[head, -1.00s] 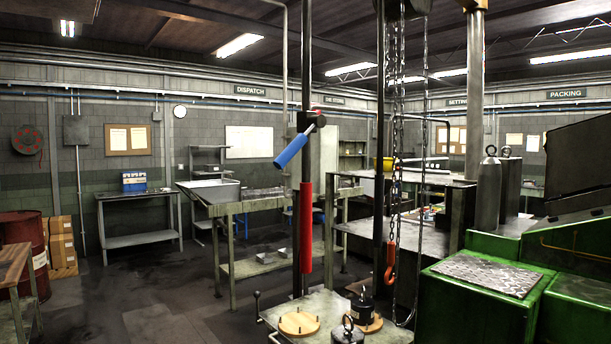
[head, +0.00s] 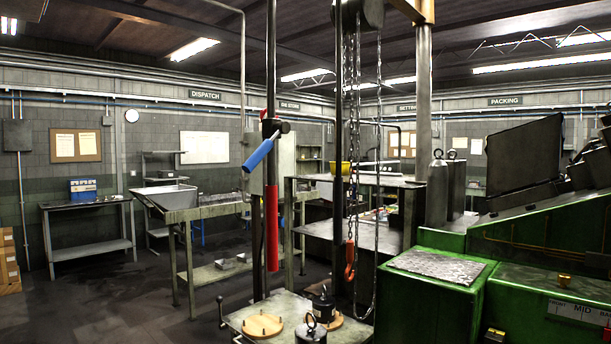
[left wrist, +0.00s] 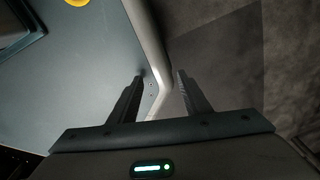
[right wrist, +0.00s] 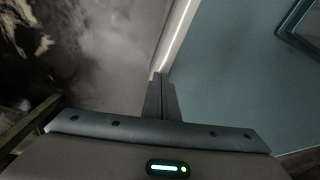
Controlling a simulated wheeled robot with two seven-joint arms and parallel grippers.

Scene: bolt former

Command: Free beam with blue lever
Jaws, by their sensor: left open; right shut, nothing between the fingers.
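The blue lever (head: 258,155) is on a dark upright post in the head view, tilted down to the left from a dark clamp (head: 270,128) with a small red part on top. A long red sleeve (head: 271,228) hangs below it along the post. The beam cannot be made out for sure. Neither gripper shows in the head view. In the left wrist view my left gripper (left wrist: 161,82) is open and empty, over my own body and the floor. In the right wrist view my right gripper (right wrist: 161,78) is shut and empty. Neither gripper is near the lever.
A chain with an orange hook (head: 350,260) hangs right of the post. Below stands a metal cart top (head: 245,311) with round wooden bases and dark weights. A green machine (head: 428,300) fills the right side. Open floor (head: 120,295) lies at the left.

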